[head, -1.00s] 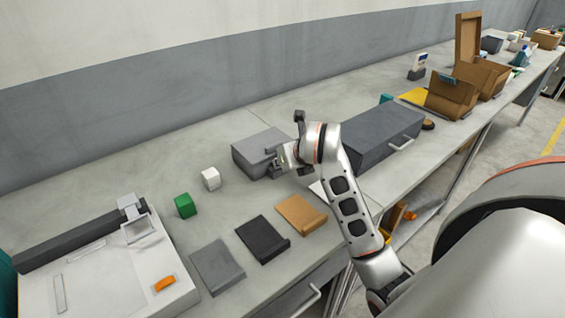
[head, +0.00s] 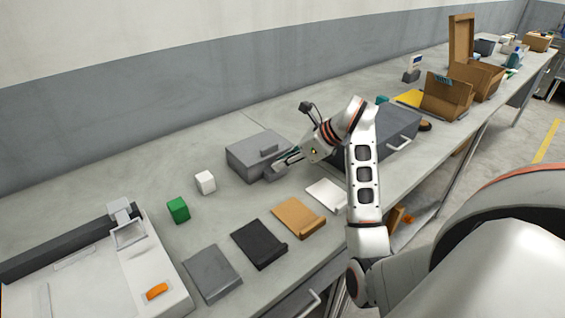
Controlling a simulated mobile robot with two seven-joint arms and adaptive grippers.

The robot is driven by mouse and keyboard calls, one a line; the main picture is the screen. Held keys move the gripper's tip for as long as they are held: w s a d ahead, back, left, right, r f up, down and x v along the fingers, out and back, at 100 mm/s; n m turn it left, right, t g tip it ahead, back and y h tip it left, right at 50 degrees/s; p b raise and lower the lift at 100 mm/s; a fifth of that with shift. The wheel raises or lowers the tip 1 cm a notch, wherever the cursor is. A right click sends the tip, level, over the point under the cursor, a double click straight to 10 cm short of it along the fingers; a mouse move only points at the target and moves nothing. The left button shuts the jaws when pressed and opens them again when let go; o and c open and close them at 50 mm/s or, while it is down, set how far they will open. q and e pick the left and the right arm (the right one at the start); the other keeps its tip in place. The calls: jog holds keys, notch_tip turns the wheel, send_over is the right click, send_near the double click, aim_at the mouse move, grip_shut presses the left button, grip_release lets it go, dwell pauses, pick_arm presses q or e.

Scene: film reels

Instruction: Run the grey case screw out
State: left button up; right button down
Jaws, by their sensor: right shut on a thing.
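The grey case (head: 250,158) sits closed on the bench, left of the larger dark grey box. A small grey block shows at its front right side, which looks like the case screw (head: 272,174). My right gripper (head: 282,166) reaches in from the right and is shut at that screw. The fingertips partly cover it, so how far the screw sticks out cannot be told. My left gripper is out of view.
White (head: 204,182) and green (head: 178,210) cubes stand left of the case. Grey, black (head: 259,244), tan (head: 298,217) and white flat pieces lie along the front edge. A dark drawer box (head: 395,140) stands behind my right arm. A white machine (head: 158,265) is at lower left.

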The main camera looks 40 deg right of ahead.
dwell(0.6)
jog(key=c, duration=2.3)
grip_release()
